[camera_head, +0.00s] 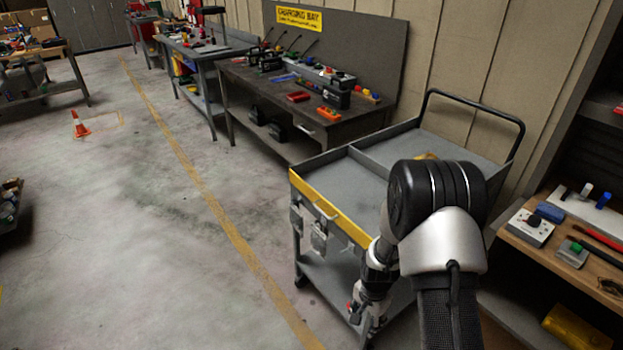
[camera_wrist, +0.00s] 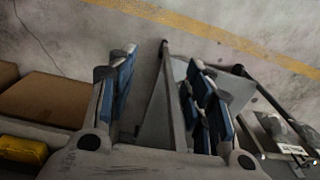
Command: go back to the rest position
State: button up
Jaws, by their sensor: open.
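My gripper (camera_head: 366,318) hangs low at the front of the grey cart, below the yellow rim, partly hidden by my own wrist links. In the wrist view my gripper (camera_wrist: 162,85) shows two blue-padded fingers standing well apart. They are open, and nothing is clasped between them. Grey metal parts and bare floor show behind the gap. I cannot tell how near the fingers are to the cart.
The grey cart (camera_head: 328,204) with a yellow front rim stands close by my arm. A wooden bench (camera_head: 549,247) with small devices is at right. A dark charging bench (camera_head: 262,88) stands behind. Open floor (camera_head: 150,220) lies left, with an orange cone (camera_head: 80,126).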

jog(key=s+r+n+t, duration=0.1)
jog(key=s+r+n, duration=0.15)
jog(key=r, duration=1.15)
jog(key=s+r+n+t, duration=0.1)
jog(key=s+r+n, duration=0.15)
jog(key=r, duration=1.05)
jog(key=s+r+n+t, duration=0.1)
jog(key=s+r+n, duration=0.1)
jog(key=s+r, duration=0.3)
jog(key=s+a+r+n+t, duration=0.1)
jog(key=s+r+n, duration=0.2)
jog(key=s, duration=1)
notch_tip(320, 180, up, 3)
jog(key=shift+r, duration=0.15)
jog(key=shift+c, duration=0.4)
